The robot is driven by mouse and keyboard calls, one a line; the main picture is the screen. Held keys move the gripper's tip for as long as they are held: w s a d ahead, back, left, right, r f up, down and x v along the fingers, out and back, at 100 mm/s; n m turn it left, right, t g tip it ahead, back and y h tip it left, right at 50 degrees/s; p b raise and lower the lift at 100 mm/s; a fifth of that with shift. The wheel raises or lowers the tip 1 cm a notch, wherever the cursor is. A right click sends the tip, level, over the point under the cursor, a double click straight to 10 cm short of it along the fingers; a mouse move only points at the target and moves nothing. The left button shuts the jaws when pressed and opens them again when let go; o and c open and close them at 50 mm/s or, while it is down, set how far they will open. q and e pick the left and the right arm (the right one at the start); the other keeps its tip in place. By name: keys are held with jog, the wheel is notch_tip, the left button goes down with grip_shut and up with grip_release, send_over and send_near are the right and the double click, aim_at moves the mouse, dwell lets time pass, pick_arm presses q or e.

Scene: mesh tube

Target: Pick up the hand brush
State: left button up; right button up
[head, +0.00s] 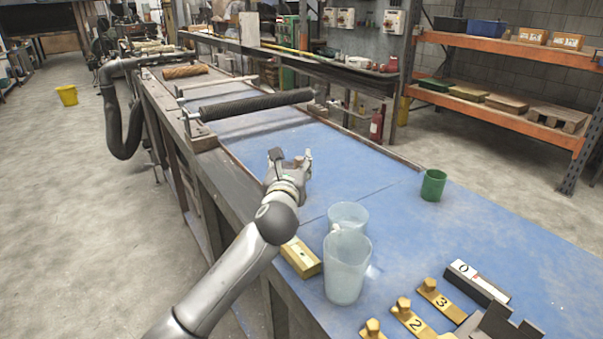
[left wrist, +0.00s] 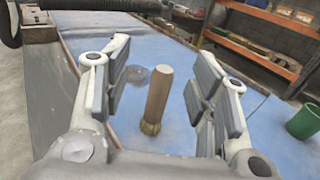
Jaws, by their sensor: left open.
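The hand brush (left wrist: 158,98) appears in the left wrist view as an upright, light-brown rounded handle with a rougher tan lower end, on the blue tabletop (left wrist: 85,38). My left gripper (left wrist: 164,70) is open, with one finger on each side of the handle. Gaps show between the handle and both finger pads. In the head view my left gripper (head: 292,160) is over the near-left part of the blue top, and it largely hides the brush there.
Two clear beakers, the taller one (head: 345,268) in front, and a yellow block (head: 300,257) stand near my left forearm. A green cup (head: 433,185) is to the right. Numbered brass pieces (head: 412,319) lie at the lower right. A dark roller (head: 256,105) spans the table behind.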

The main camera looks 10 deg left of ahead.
pick_arm(q)
jog(key=shift+w+d+f, duration=0.4)
jog(key=shift+w+d, duration=0.05)
jog(key=shift+d, duration=0.1)
jog(key=f, duration=0.2)
jog(key=s+f+b, duration=0.1)
jog(key=f, duration=0.1)
jog(key=shift+f, duration=1.3)
jog(key=shift+w+a+r, duration=0.1)
jog(key=shift+w+r, duration=0.1)
jog(key=shift+w, duration=0.55)
jog(key=shift+w+f, duration=0.1)
jog(key=shift+w, duration=0.25)
jog(key=shift+w+a, duration=0.1)
jog(key=shift+w, duration=0.2)
jog(key=w, duration=0.4)
jog(key=shift+a+b, duration=0.2)
jog(key=shift+b, duration=0.15)
jog(key=shift+w, duration=0.45)
pick_arm(e)
jog(key=shift+s+a+f, duration=0.2)
jog(key=shift+s+f, duration=0.65)
jog(key=shift+f, duration=0.05)
pick_arm(q)
jog(key=c, duration=1.1)
pick_arm(e)
jog(key=shift+w+d, duration=0.1)
jog(key=shift+w, duration=0.05)
